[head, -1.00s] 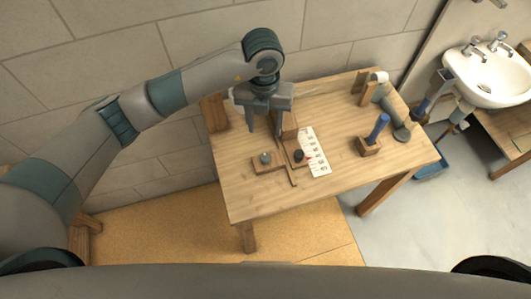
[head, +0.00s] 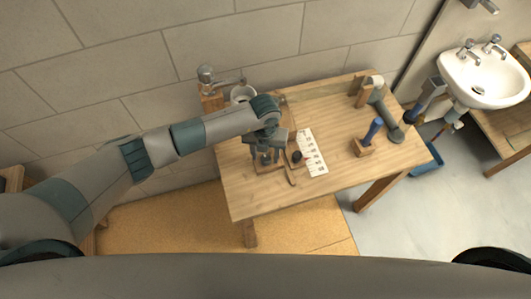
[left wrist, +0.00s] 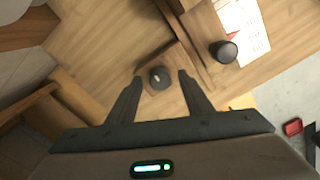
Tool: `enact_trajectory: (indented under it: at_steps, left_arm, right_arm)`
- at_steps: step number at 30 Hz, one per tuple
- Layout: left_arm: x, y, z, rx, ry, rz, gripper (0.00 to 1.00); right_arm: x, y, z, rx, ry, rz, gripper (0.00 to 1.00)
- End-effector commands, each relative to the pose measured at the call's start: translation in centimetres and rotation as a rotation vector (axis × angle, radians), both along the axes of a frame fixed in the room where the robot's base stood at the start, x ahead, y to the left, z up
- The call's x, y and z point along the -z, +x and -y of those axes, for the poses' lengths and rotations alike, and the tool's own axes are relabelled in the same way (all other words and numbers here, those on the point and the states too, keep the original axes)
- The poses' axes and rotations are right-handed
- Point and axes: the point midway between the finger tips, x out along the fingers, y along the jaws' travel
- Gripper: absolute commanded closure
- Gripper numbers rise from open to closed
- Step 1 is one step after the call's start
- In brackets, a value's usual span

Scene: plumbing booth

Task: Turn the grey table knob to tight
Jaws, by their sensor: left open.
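The grey table knob (left wrist: 159,78) is round and dark, with a pale mark on top, on a small wooden base plate (left wrist: 176,62). My left gripper (left wrist: 160,84) is open, with one finger on each side of the knob in the left wrist view and gaps between. In the head view my left gripper (head: 266,158) is over the knob's plate and mostly hides the knob. I cannot tell whether the fingertips are level with the knob. My right gripper is not in view.
A black knob (head: 297,157) stands close by on the right, next to a white marked card (head: 313,152). A blue-handled piece in a wooden block (head: 363,147) and a grey pipe (head: 386,116) are farther right on the wooden table (head: 335,105). A sink (head: 487,77) is beyond.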

Motion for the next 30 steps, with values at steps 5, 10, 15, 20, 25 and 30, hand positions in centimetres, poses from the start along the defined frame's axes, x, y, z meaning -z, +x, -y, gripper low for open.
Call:
enact_trajectory:
  at_steps: [5,10,15,20,25,30]
  left_arm:
    - [0.79,0.01,0.01,-0.001,0.000,0.000,0.54]
    - [0.93,0.02,0.02,0.000,0.000,0.001,0.54]
    - [0.91,0.01,0.01,0.000,0.000,0.001,0.66]
    - [0.89,0.01,0.01,0.000,0.000,0.001,0.95]
    - [0.91,0.02,0.01,0.003,0.000,0.001,0.95]
    - [1.01,0.04,0.01,0.030,0.000,0.001,0.95]
  right_arm:
    - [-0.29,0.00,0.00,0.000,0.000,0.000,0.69]
    - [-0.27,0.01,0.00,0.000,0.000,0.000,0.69]
    - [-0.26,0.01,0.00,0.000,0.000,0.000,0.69]
    - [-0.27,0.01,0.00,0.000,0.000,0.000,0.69]
    - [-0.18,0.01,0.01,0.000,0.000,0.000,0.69]
    - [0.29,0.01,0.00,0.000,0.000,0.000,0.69]
